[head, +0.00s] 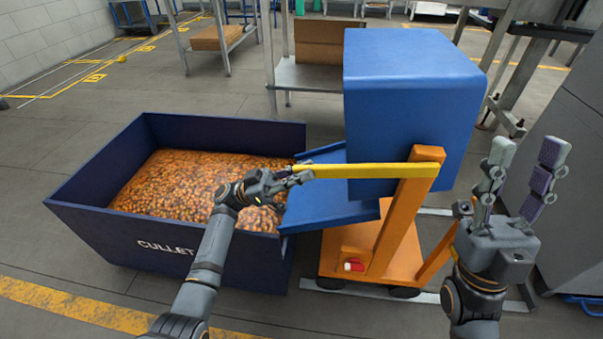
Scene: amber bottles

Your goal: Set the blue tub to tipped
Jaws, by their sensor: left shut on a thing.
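The blue tub (415,100) is a large box beside the orange stand (395,225). Smooth closed faces point up and toward me; no opening shows, so I cannot tell its exact tilt. A yellow bar (375,171) runs level from the top of the orange post leftward across the tub's lower front. My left gripper (301,174) is shut on the bar's left end, above the blue chute (325,207). My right gripper (528,152) is open and empty, raised to the right of the stand, with its fingers pointing up.
A dark blue bin (100,225) marked CULLET, holding amber bottles (185,185), stands left of the chute. A red object (354,265) sits on the stand's base. A grey cabinet (565,180) is close at right. Tables with brown boxes (325,40) stand behind.

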